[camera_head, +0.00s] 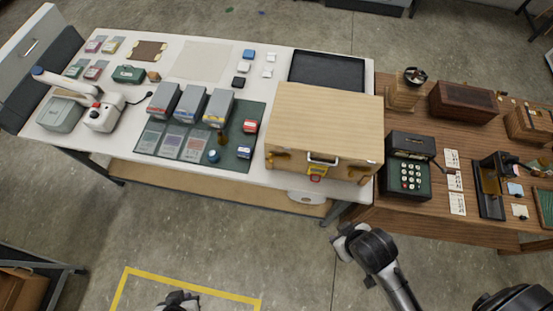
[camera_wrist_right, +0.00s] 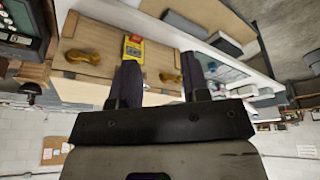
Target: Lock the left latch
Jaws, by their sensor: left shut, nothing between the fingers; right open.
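A light wooden case (camera_head: 325,120) stands at the right end of the white table, its latched front towards me. The brass left latch (camera_head: 280,154) is on the front's left part; the right latch (camera_head: 362,174) is near the right corner. In the right wrist view, turned upside down, the left latch (camera_wrist_right: 170,82) shows close to the fingers and the right latch (camera_wrist_right: 82,56) further left. I cannot tell whether either is locked. My left gripper (camera_head: 178,298) is shut and empty, low over the floor, away from the case. My right gripper (camera_wrist_right: 159,82) is open and empty before the case front.
A handle (camera_head: 322,157) and yellow tag (camera_head: 317,173) sit between the latches. A black tray (camera_head: 327,70) lies behind the case. Grey boxes (camera_head: 191,104) stand left of it. A keypad device (camera_head: 407,178) stands on the brown table to the right.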

